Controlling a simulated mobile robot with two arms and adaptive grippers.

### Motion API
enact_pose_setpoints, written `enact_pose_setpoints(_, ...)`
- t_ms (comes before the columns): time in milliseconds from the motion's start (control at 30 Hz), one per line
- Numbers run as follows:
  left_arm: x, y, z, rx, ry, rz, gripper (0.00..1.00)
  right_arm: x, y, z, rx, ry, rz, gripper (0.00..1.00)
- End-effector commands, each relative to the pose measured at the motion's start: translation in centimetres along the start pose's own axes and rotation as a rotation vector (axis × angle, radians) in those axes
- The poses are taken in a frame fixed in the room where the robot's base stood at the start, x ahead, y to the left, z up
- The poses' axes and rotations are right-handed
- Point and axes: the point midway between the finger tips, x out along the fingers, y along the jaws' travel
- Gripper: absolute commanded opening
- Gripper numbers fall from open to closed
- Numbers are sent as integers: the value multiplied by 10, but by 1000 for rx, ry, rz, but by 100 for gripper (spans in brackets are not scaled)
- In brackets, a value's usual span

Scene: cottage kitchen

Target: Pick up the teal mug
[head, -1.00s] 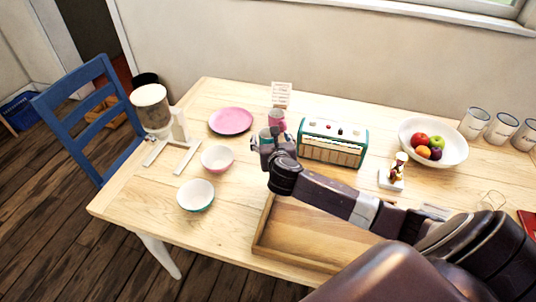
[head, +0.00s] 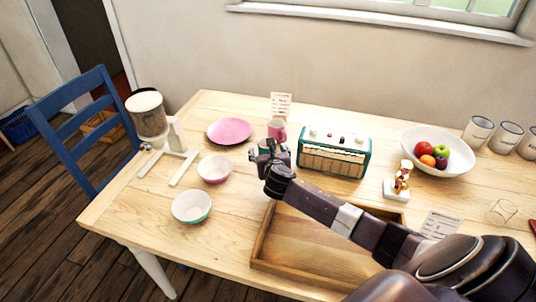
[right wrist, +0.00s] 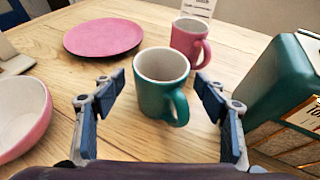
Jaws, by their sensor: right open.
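The teal mug (right wrist: 152,98) stands upright on the wooden table in the right wrist view, its handle toward the lower right. In the head view it is mostly hidden behind my right gripper. My right gripper (head: 268,152) is open and empty. In the right wrist view its fingers (right wrist: 160,84) are spread to the left and right of the mug, with a gap on each side. My left gripper is not in view.
A pink mug (right wrist: 187,37) stands just behind the teal mug. A teal radio (head: 334,154) is close on the right. A pink plate (head: 229,130), a pink bowl (head: 215,169) and a teal bowl (head: 191,207) lie to the left. A wooden tray (head: 258,243) is in front.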

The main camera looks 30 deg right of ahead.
Motion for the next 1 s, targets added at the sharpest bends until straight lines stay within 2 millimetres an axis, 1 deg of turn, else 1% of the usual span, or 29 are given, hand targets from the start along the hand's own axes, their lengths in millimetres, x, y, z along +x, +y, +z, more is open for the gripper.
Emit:
enact_pose_setpoints(33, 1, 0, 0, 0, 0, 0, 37, 5, 0, 0, 1, 0, -1, 66)
enact_pose_setpoints(133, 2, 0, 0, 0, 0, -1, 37, 10, 0, -1, 1, 0, 0, 66)
enact_pose_setpoints(400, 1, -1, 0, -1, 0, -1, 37, 12, 0, 0, 0, 0, 1, 66)
enact_pose_setpoints(867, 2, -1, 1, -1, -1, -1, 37, 12, 0, 0, 0, 0, 0, 16)
enact_pose_setpoints(1000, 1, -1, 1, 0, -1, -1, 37, 12, 0, 1, 0, -2, 1, 15)
